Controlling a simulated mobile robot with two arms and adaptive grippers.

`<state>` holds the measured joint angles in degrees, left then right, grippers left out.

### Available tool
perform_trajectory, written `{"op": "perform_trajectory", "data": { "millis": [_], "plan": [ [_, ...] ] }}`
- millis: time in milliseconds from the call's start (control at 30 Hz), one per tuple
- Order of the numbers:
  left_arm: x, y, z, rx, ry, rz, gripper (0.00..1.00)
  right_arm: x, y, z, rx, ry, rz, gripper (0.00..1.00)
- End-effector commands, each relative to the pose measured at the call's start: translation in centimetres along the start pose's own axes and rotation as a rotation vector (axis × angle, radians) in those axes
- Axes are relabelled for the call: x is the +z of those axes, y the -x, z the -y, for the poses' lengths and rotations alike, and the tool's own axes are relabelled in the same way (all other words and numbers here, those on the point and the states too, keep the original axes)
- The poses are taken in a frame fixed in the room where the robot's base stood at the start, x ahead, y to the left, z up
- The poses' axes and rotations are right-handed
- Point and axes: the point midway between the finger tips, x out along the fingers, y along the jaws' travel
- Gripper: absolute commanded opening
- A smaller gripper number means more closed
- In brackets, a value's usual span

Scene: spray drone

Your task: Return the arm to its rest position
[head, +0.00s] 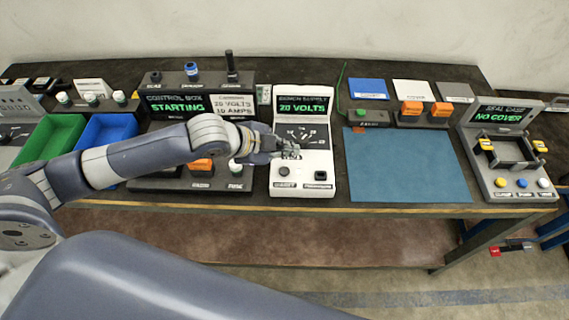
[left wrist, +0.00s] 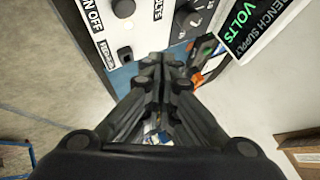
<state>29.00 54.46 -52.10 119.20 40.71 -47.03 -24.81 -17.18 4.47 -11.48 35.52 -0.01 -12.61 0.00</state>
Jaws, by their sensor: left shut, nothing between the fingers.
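My left arm (head: 140,155) reaches in from the left over the workbench. My left gripper (head: 290,152) is over the white bench supply (head: 316,165), whose screen reads 20 volts. The left wrist view shows the gripper's dark fingers (left wrist: 162,68) closed together with nothing held. Beyond them is the supply's front panel (left wrist: 122,32), with a round knob and a black switch. I cannot tell whether the fingertips touch the panel. The gripper hides part of the panel's controls. My right gripper is not in view.
The control box (head: 172,104), reading STARTING, stands left of the supply, partly behind my arm. Green (head: 45,141) and blue (head: 98,128) trays lie further left. A blue mat (head: 405,165) lies clear to the right. The seal unit (head: 500,120), reading NO COVER, stands far right.

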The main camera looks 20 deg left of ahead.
Motion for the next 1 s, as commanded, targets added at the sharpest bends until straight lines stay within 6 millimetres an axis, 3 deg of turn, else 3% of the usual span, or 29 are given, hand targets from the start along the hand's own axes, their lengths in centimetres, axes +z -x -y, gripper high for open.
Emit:
{"op": "perform_trajectory", "data": {
  "millis": [533,833,1000],
  "plan": [
    [-0.3,-0.2,-0.7,0.006,0.009,-0.004,0.00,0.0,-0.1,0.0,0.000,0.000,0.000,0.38],
    [-4.0,-0.7,-7.4,0.032,0.232,-0.002,0.00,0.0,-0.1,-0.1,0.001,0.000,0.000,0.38],
    [-3.0,0.7,-10.7,0.009,0.481,0.083,0.00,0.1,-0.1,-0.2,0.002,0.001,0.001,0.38]
  ]
}}
